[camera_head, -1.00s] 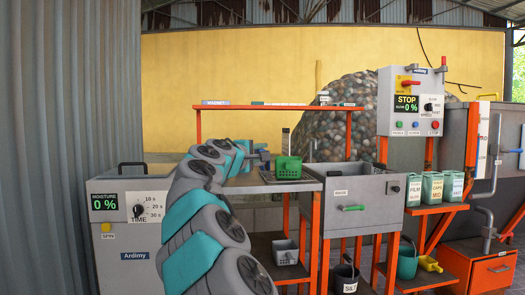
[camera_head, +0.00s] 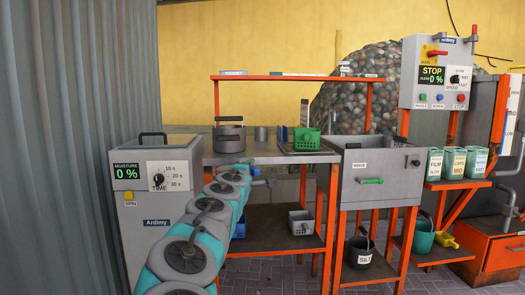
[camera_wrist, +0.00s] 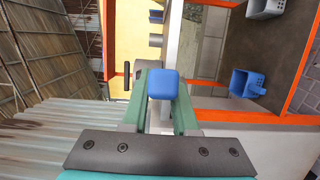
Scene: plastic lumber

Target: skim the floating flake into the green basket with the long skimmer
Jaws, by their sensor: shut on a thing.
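The green basket (camera_head: 306,140) stands upright on the dark plate at the right of the grey bench top. My gripper (camera_head: 250,170) is at the front edge of the bench, left of the basket and apart from it. In the wrist view my gripper (camera_wrist: 163,95) is shut on a blue block-like piece (camera_wrist: 163,84), seen end-on between the fingers. I cannot tell whether this is the skimmer's handle; no long skimmer shows clearly. The floating flake is not visible. The inside of the grey tank (camera_head: 380,160) is mostly hidden by its walls.
A grey spin machine (camera_head: 155,220) stands at left. A dark round pot (camera_head: 228,137) and small cups stand on the bench. A grey basket (camera_head: 302,222) and a blue basket (camera_wrist: 247,82) are on the lower shelf. An orange rack (camera_head: 300,77) spans above. A control box (camera_head: 438,75) is at right.

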